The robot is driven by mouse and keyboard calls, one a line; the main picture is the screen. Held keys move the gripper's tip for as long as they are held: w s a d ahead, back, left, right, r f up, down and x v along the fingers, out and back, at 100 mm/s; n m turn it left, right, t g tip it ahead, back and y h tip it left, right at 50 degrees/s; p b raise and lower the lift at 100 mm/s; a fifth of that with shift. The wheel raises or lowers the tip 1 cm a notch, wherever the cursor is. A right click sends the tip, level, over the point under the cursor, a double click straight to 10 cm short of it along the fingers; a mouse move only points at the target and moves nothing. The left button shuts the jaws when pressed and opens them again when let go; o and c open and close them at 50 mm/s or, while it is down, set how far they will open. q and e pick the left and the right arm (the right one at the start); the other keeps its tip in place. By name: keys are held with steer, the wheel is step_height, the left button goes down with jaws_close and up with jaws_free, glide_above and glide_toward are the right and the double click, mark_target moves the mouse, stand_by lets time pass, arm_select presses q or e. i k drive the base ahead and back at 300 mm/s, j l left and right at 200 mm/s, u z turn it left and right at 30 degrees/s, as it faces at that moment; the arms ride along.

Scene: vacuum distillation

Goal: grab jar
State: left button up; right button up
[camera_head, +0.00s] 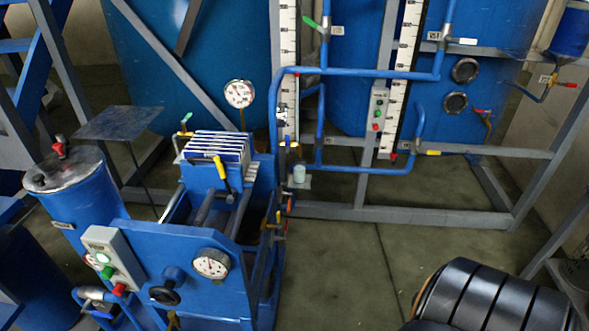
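Neither of my grippers is in view, and nothing is seen touching the jar.
Blue pipes (350,73) and a grey frame (430,217) stand behind the jar. A pressure gauge (239,94) rises to its left. A control box (112,258) sits front left. A dark ridged cylinder (490,298) fills the lower right. The floor (350,270) between is clear.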

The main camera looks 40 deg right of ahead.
mark_target(299, 164)
steer(key=z, duration=1.45)
